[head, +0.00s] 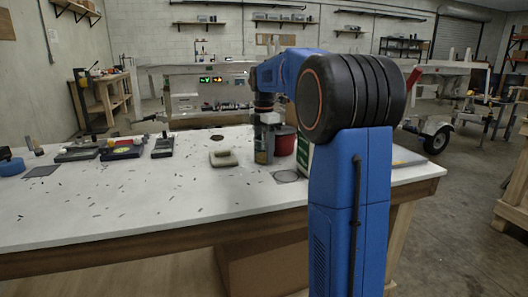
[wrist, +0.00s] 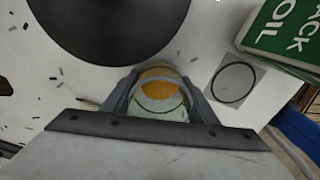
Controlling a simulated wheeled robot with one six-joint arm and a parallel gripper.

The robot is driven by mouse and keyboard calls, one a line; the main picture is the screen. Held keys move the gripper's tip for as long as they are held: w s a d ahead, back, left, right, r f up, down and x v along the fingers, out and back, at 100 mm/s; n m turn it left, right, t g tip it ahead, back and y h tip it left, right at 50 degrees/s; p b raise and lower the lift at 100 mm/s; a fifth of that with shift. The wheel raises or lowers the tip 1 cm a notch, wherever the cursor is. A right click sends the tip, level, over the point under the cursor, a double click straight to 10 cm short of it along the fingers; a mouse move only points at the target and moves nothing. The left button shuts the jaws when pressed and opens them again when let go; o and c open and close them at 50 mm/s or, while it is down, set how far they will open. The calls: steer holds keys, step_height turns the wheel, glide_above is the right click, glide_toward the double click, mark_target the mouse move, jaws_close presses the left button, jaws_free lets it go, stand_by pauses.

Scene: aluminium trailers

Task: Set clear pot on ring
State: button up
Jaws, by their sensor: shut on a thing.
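The clear pot (wrist: 162,103) shows in the wrist view, with something orange inside it. My gripper (wrist: 160,88) is shut on it, with one finger on each side. In the head view my gripper (head: 264,148) points down over the right part of the white table; the pot is hard to make out there. The ring (wrist: 233,82) is a thin black circle on a grey square, to the right of the pot in the wrist view. It also shows in the head view (head: 287,176), flat on the table and bare, to the right and nearer.
A red tub (head: 285,141) and a green-and-white oil box (wrist: 287,30) stand close to the ring. A large dark round thing (wrist: 110,25) fills the wrist view's upper left. A beige block (head: 223,158) lies left of my gripper. Small dark bits litter the white table (head: 150,215).

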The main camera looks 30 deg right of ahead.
steer(key=shift+f, duration=0.1)
steer(key=o, duration=1.1)
steer(key=shift+o, duration=0.2)
